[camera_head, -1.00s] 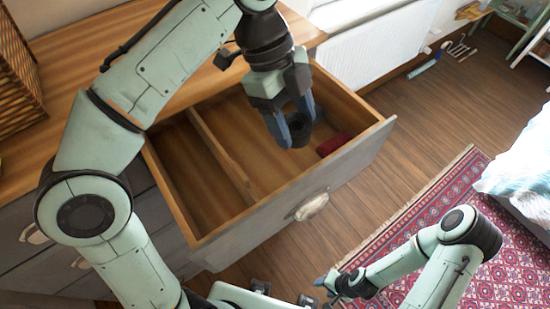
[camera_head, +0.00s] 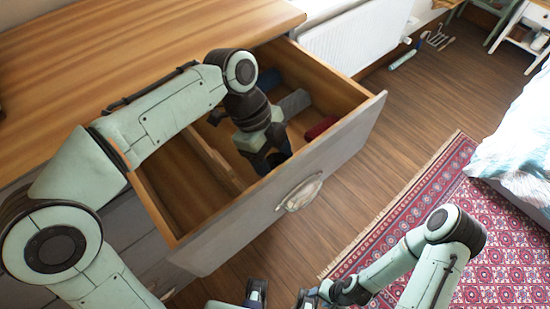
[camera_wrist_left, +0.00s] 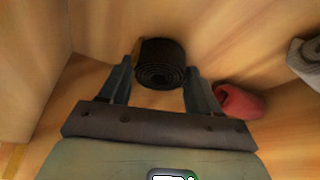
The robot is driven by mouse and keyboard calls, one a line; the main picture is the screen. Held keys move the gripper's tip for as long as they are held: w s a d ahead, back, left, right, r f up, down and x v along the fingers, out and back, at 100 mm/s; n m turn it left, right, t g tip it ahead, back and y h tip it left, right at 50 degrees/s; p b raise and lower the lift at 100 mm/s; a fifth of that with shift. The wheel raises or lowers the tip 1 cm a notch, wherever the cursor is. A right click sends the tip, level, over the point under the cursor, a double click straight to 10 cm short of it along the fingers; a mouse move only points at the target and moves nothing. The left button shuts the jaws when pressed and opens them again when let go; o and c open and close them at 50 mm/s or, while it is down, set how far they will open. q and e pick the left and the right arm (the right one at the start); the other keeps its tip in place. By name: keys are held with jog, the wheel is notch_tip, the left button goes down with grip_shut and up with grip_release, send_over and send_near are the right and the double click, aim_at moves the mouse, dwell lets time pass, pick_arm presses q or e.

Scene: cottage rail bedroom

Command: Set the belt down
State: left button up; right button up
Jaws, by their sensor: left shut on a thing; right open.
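A dark, tightly rolled belt (camera_wrist_left: 160,63) sits between the fingers of my left gripper (camera_wrist_left: 158,80) in the left wrist view, its spiral end facing the camera. In the head view my left gripper (camera_head: 277,160) reaches down inside the open wooden drawer (camera_head: 352,95), right of its divider. It is shut on the belt, which the gripper mostly hides there. Whether the belt touches the drawer floor is unclear. My right gripper (camera_head: 326,289) is open and empty, low in the head view outside the drawer.
A red roll (camera_head: 321,127), a grey roll (camera_head: 293,103) and a dark blue roll (camera_head: 268,79) lie along the drawer's far right side. The divider (camera_head: 216,162) splits the drawer. The dresser top (camera_head: 130,50) is largely clear. A patterned rug (camera_head: 505,240) covers floor at right.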

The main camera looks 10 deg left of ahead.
pick_arm(q)
jog(key=shift+f, duration=0.15)
jog(key=o, duration=1.1)
jog(key=shift+o, duration=0.2)
pick_arm(e)
jog(key=shift+f, duration=0.1)
pick_arm(q)
jog(key=shift+r, duration=0.4)
jog(key=p+v, duration=0.3)
jog(key=v, duration=0.8)
jog(key=shift+a+r, duration=0.2)
jog(key=shift+r, duration=0.05)
pick_arm(e)
jog(key=r, duration=0.1)
jog(key=w+r, duration=0.1)
jog(key=r, duration=0.1)
jog(key=shift+w+r, duration=0.4)
